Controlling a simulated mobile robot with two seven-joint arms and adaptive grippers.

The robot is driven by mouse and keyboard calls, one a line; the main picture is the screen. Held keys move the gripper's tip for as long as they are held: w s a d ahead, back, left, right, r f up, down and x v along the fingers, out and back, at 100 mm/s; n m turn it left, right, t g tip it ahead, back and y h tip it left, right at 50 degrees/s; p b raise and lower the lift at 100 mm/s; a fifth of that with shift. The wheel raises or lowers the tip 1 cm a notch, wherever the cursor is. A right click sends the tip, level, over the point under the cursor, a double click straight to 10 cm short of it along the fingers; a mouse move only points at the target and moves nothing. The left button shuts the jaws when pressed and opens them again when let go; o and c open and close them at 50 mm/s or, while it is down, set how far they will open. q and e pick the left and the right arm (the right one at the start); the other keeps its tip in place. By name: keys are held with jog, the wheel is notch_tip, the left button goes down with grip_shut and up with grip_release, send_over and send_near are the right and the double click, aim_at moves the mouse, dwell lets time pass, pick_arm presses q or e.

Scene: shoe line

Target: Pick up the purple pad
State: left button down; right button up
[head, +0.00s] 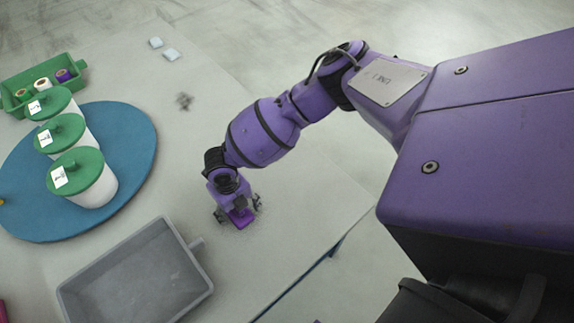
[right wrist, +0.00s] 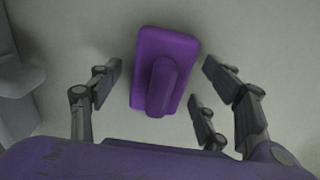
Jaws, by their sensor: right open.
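The purple pad (right wrist: 178,52) has a raised ridge along its middle and lies on the pale table. In the right wrist view it sits between the spread fingers of my right gripper (right wrist: 158,90), with a gap on both sides. In the head view the right gripper (head: 238,209) is over the pad (head: 241,217), partly covering it. The right gripper is open and holds nothing. My left gripper is not in view.
A grey tray (head: 187,251) stands close by at the lower left; its edge also shows in the right wrist view (right wrist: 18,90). A blue round mat (head: 135,135) bears white cups with green lids (head: 75,170). A green bin (head: 72,88) holds several spools. Two small pale blocks (head: 170,54) lie at the back.

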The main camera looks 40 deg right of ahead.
jog(key=shift+s+f, duration=0.1)
jog(key=shift+c, duration=1.1)
jog(key=c, duration=1)
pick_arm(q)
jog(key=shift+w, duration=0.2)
pick_arm(e)
jog(key=shift+c, duration=0.2)
